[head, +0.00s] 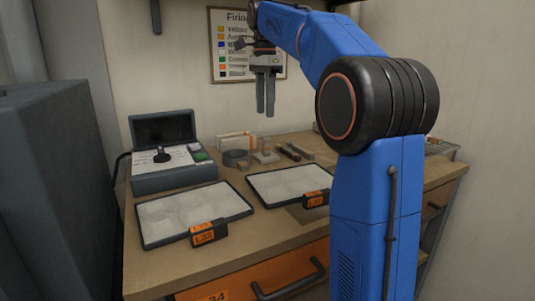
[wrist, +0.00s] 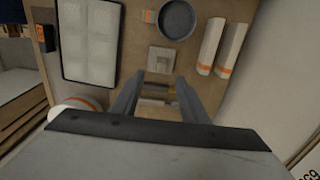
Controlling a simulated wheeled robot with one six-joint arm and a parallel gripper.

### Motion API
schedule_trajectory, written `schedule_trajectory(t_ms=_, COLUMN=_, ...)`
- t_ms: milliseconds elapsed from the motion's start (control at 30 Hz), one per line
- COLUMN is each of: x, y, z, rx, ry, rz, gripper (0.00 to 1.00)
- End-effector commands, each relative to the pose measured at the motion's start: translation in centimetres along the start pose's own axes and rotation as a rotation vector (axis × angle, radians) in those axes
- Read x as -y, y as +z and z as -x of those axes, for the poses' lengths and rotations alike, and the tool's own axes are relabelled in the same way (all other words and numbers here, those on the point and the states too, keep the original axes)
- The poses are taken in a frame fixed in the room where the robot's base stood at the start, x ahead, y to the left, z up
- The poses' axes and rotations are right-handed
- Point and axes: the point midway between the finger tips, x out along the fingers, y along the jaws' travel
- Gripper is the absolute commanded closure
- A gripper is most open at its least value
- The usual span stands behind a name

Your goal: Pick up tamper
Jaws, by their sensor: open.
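The likely tamper is a small pale square block (head: 267,156) with a short upright part, standing on the bench behind the right tray. In the wrist view, the square block (wrist: 162,60) lies just beyond the fingertips. My gripper (head: 265,112) hangs above the back of the bench, fingers pointing down. It is open and empty, well above the block and not touching it. In the wrist view, my gripper (wrist: 156,80) has its two fingers apart, with small bench items visible between them.
A round dark dish (head: 235,158) stands left of the block. Dark and wooden bars (head: 290,152) lie to its right. Two trays with white panels, left (head: 170,238) and right (head: 263,194), fill the front. A grey box (head: 160,182) with raised lid stands left.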

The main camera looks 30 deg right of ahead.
Motion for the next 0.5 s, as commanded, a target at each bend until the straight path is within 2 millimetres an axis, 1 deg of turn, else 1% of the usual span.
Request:
schedule_trajectory(t_ms=33, x=-0.1, y=0.0, z=-0.9, rx=0.0, ry=0.002, rz=0.0, gripper=0.59)
schedule_trajectory(t_ms=100, x=-0.1, y=0.0, z=-2.2, rx=0.0, ry=0.002, rz=0.0, gripper=0.59)
schedule_trajectory(t_ms=300, x=-0.1, y=0.0, z=-5.5, rx=0.0, ry=0.001, rz=0.001, gripper=0.59)
schedule_trajectory(t_ms=400, x=0.0, y=0.0, z=-6.6, rx=0.0, ry=0.0, rz=0.001, gripper=0.59)
schedule_trajectory(t_ms=500, x=0.0, y=0.0, z=-7.3, rx=0.0, ry=0.0, rz=0.001, gripper=0.59)
